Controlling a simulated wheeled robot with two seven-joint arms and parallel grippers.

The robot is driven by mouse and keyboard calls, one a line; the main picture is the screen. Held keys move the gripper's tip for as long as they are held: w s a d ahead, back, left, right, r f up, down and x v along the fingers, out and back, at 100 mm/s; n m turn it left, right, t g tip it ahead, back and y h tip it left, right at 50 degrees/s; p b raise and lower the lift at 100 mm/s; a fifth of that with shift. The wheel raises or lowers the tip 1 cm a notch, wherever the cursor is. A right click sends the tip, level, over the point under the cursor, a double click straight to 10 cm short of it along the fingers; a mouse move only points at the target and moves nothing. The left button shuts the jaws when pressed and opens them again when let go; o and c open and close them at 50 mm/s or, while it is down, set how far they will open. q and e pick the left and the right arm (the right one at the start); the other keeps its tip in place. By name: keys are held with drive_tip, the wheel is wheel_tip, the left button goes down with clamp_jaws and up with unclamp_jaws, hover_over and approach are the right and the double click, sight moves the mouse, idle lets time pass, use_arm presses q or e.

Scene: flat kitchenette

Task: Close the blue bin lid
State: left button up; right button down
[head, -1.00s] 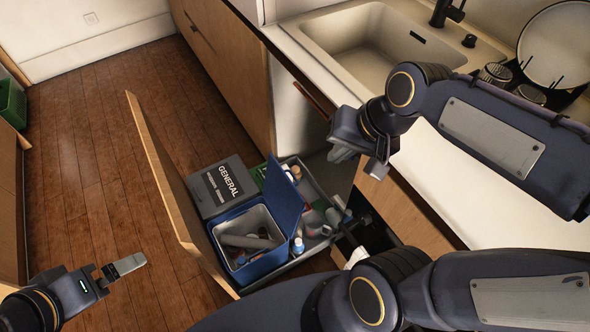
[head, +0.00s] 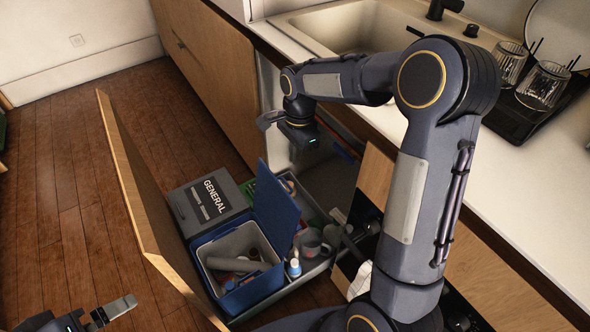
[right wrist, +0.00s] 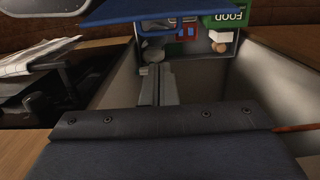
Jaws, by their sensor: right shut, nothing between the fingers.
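The blue bin (head: 247,298) stands in the pulled-out drawer, with dark and grey waste inside. Its blue lid (head: 276,210) stands open, roughly upright, on the bin's right side. In the right wrist view the lid (right wrist: 150,12) crosses the top edge. My right gripper (head: 266,121) is above and beyond the lid, apart from it. In the right wrist view its fingers (right wrist: 157,84) are together and empty. My left gripper (head: 122,307) is low at the left, away from the bin; whether its fingers are apart is unclear.
The grey GENERAL bin (head: 205,200) sits behind the blue bin, closed. The wooden drawer front (head: 140,190) stands at left. The counter edge (head: 300,75) runs along the right.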

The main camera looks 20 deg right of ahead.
wheel_tip(320, 180, down, 9)
drive_tip(key=b, duration=0.2)
drive_tip(key=shift+a, duration=0.3)
drive_tip(key=shift+s+a+r, duration=0.1)
drive_tip(key=shift+a, duration=0.05)
drive_tip(key=r+h, duration=0.2)
drive_tip(key=h, duration=0.1)
hover_over(276, 195)
drive_tip(key=a, duration=0.1)
drive_tip(key=shift+a+f+t+b, duration=0.1)
drive_tip(key=shift+f+t+b, duration=0.15)
drive_tip(key=shift+t+b, duration=0.1)
drive_tip(key=s+a+h+b, duration=0.1)
drive_tip(key=a+h+b, duration=0.1)
drive_tip(key=a+h, duration=0.3)
drive_tip(key=shift+s+a+f, duration=0.2)
drive_tip(key=shift+a+f, duration=0.1)
drive_tip(key=shift+a, duration=1.85)
drive_tip(key=shift+d+t, duration=0.1)
drive_tip(key=shift+t, duration=0.15)
